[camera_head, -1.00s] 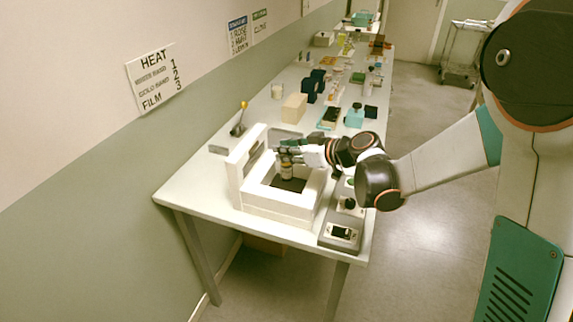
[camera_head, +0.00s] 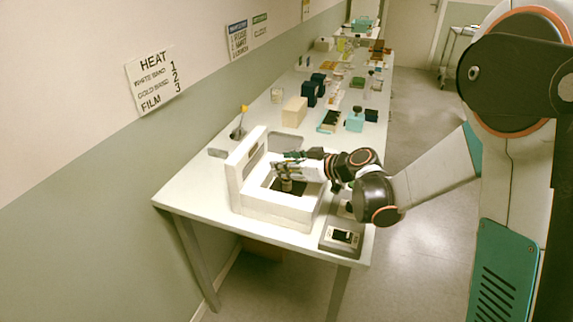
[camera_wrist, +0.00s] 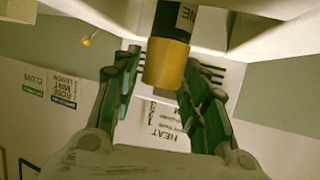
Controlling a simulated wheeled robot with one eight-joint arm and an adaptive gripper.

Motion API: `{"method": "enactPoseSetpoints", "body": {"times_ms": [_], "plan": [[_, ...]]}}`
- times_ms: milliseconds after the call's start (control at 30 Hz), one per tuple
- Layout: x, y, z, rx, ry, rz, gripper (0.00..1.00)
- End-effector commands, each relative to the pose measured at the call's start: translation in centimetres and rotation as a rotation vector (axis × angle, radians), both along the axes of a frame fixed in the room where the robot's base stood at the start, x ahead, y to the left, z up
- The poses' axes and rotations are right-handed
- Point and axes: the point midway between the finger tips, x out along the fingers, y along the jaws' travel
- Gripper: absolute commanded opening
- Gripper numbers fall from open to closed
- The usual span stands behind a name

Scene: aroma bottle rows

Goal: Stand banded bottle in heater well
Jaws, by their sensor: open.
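The bottle (camera_head: 286,185) stands small and dark within the open white heater (camera_head: 270,210), over its dark well (camera_head: 297,188). In the wrist view the bottle (camera_wrist: 172,48) shows a dark body, a pale label with part of a word, and a wide gold-yellow end section. My gripper (camera_head: 284,169) is at the bottle's upper part, inside the heater's opening. In the wrist view its fingers (camera_wrist: 165,72) are apart, one on each side of the bottle. The bottle's foot is hidden, so I cannot tell how it is seated.
The heater's raised lid (camera_head: 247,165) stands at its left. A grey device with a display (camera_head: 341,237) sits at the table's front right corner. A cream block (camera_head: 294,112) and dark blue boxes (camera_head: 311,94) stand farther back. The wall sign (camera_head: 155,80) lists heat, white band, gold band, film.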

Motion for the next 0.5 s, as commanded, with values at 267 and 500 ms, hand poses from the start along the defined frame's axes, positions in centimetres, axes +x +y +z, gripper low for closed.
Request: {"method": "enactPoseSetpoints", "body": {"times_ms": [267,500], "plan": [[-1.1,-1.5,1.1,0.000,0.000,-0.002,0.40],[-3.9,-5.1,3.1,0.000,0.000,-0.003,0.40]]}}
